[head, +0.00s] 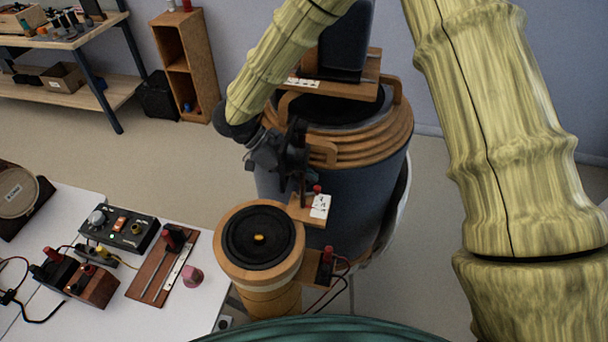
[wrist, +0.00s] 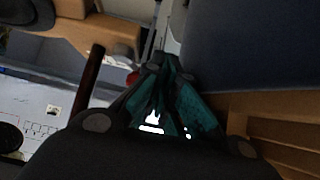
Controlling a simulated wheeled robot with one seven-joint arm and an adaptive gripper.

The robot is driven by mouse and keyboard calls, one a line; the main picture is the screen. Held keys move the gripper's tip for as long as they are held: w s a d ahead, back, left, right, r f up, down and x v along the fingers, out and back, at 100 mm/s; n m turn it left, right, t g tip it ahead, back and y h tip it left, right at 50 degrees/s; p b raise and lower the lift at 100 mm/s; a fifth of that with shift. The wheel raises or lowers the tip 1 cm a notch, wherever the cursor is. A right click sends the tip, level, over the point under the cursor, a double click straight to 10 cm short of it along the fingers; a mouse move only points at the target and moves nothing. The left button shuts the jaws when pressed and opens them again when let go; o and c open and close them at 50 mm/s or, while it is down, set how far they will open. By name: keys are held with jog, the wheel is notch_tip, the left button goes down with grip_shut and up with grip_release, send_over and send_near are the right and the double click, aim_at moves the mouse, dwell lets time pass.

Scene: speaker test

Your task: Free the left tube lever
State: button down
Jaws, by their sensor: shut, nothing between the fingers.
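A large dark blue drum (head: 330,205) with stacked wooden rings (head: 370,140) around its top stands in the middle of the head view. My gripper (head: 299,190) points down at its near left side, beside a small wooden bracket (head: 304,211) with a red knob (head: 317,189) and a white label (head: 320,206). In the wrist view my gripper (wrist: 168,68) is shut and empty, its teal fingers close to the dark blue wall (wrist: 250,45). A red piece (wrist: 132,78) shows just left of the fingertips, partly hidden. I cannot make out which part is the left tube lever.
A round wooden speaker (head: 232,215) with a black cone stands in front of the drum. A wooden block with a red terminal (head: 326,262) and wires sits to its right. A white table (head: 190,318) at left holds a control box (head: 120,232) and a pink knob (head: 192,276).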

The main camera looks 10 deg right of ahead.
jog(key=shift+s+a, duration=0.1)
jog(key=shift+a, duration=0.05)
dwell(0.3)
jog(key=shift+s+a+p, duration=0.3)
jog(key=shift+a+p, duration=0.2)
jog(key=shift+a, duration=0.05)
jog(key=shift+a+r, duration=0.1)
